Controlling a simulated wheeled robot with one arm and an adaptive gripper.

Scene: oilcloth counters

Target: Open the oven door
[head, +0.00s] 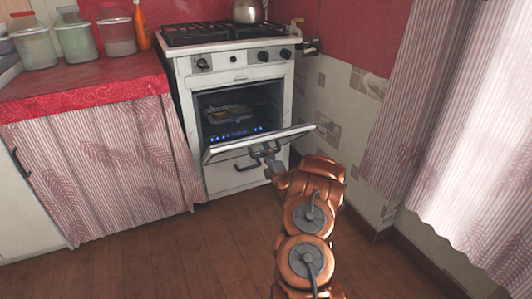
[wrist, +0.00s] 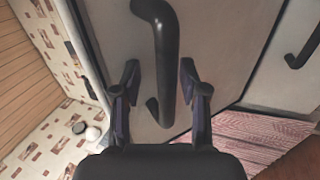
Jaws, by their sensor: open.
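The white stove's oven door (head: 225,150) is partly open, hinged at the bottom and tilted outward in the head view. The lit oven inside (head: 235,112) shows behind it, with a rack and blue flames. My gripper (head: 264,149) is at the outer side of the door near its upper edge. In the wrist view my gripper (wrist: 160,76) is open, and the dark curved door handle (wrist: 163,45) runs between its two fingers without being clamped. The door's pale outer face (wrist: 118,50) fills the middle of that view. The handle is hard to make out in the head view.
A drawer with a dark handle (head: 246,166) is below the door. A curtained counter (head: 110,165) with jars stands left of the stove. A tiled wall (head: 335,125) is close on the right. A kettle (head: 247,11) sits on the stove top. The wooden floor (head: 185,250) in front is clear.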

